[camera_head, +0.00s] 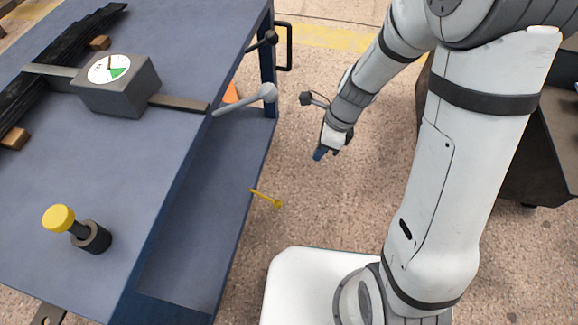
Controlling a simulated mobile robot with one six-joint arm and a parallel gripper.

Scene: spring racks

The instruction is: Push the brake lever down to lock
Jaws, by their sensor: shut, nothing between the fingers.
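A short yellow lever (264,197) sticks out from the lower right side of the blue cart and slopes down to the right; it looks like the brake lever, though no label shows. My gripper (320,154) is above the floor, right of the cart, with its blue fingertips pointing down. It is shut and empty. In the picture it is above and to the right of the yellow lever, apart from it. The lever's mount on the cart is hard to make out.
The blue cart (165,170) carries a grey box with a green-and-white dial (118,85) and a yellow-capped plunger (60,218). A grey round-ended lever (247,101) and a black handle (284,47) stick out on its right side. Open floor lies between cart and arm.

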